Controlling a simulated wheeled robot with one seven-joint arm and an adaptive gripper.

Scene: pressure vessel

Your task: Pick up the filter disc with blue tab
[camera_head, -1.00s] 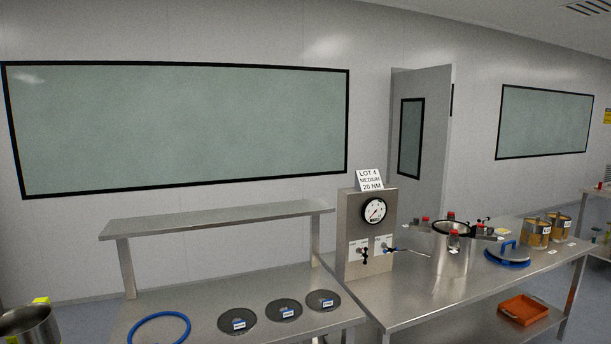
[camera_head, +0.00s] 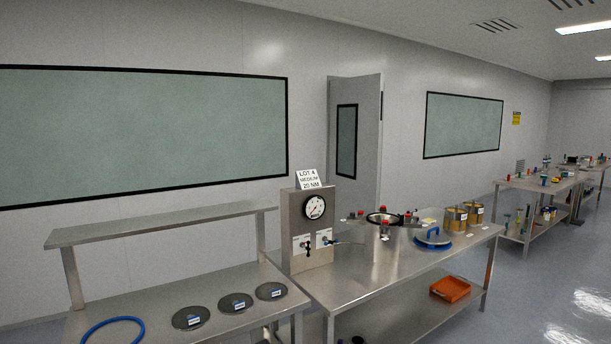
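Three dark round filter discs lie flat in a row on the steel bench at the lower left. They are the left disc (camera_head: 191,318), the middle disc (camera_head: 236,303) and the right disc (camera_head: 270,291). Each carries a small pale label with some blue on it. I cannot tell at this size which one has the blue tab. My gripper is not in view.
A blue ring (camera_head: 114,327) lies left of the discs, under a raised shelf (camera_head: 165,225). A gauge panel (camera_head: 314,231) stands right of them. A steel vessel (camera_head: 384,243), a blue-handled lid (camera_head: 433,240) and an orange tray (camera_head: 450,289) are further right. Open floor shows at right.

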